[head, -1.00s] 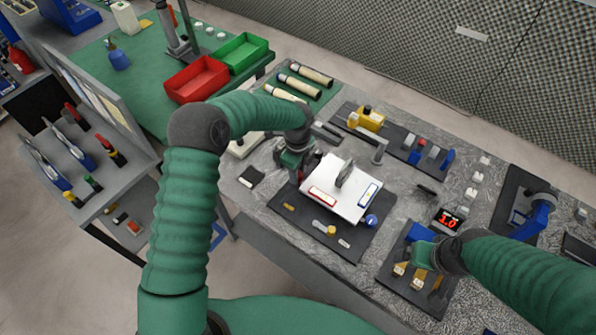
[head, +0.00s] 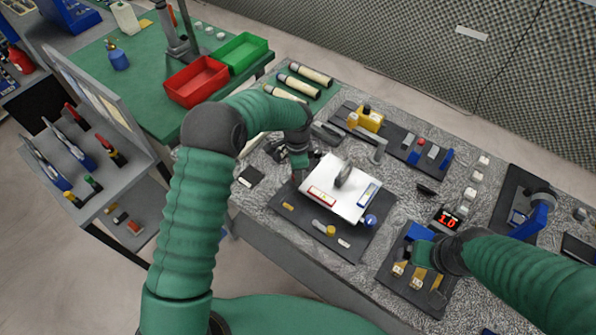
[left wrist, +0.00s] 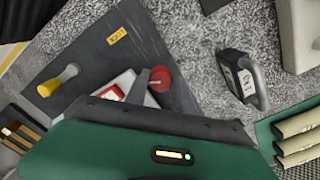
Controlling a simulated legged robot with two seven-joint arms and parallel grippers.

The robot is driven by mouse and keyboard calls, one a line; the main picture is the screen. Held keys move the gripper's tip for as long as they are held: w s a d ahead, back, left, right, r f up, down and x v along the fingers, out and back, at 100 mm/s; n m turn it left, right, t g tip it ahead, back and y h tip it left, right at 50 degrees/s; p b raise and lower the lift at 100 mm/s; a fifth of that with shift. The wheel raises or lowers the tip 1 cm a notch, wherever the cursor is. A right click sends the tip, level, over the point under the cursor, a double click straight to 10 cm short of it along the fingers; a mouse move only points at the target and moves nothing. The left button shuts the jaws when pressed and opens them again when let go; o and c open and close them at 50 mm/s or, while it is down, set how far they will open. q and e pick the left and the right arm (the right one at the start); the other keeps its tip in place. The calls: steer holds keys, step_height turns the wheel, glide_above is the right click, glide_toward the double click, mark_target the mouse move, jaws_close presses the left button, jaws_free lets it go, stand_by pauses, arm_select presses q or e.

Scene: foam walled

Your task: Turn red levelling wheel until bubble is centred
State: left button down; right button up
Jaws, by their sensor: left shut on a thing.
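A white levelling plate (head: 350,205) sits on a dark mat (head: 288,214). It carries a red-framed level (head: 321,197) and a blue-framed level (head: 367,195); the bubbles are too small to read. A blue wheel (head: 371,221) is at its right corner. The red levelling wheel (left wrist: 160,79) shows in the left wrist view, at the plate's corner beside a grey finger. My left gripper (head: 298,174) is at the plate's left corner, shut on the red wheel, which it mostly hides in the head view. My right gripper (head: 421,250) is over another dark mat; its jaws are unclear.
A yellow knob (head: 331,230) lies on the mat in front of the plate. A red-digit display (head: 447,219) stands to the right. A grey post with an arm (head: 379,148) stands behind the plate. Red (head: 196,81) and green (head: 243,53) bins are at the back left.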

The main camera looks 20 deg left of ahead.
arm_select(q)
steer(key=shift+w+a+r, duration=0.15)
steer(key=shift+w+r, duration=0.05)
stand_by(0.3)
steer(key=c, duration=1.1)
jaws_free()
steer(key=shift+c, duration=0.2)
steer(key=shift+o, duration=0.4)
steer(key=shift+s+f, duration=0.1)
steer(key=shift+f, duration=0.1)
steer(key=shift+s, duration=0.15)
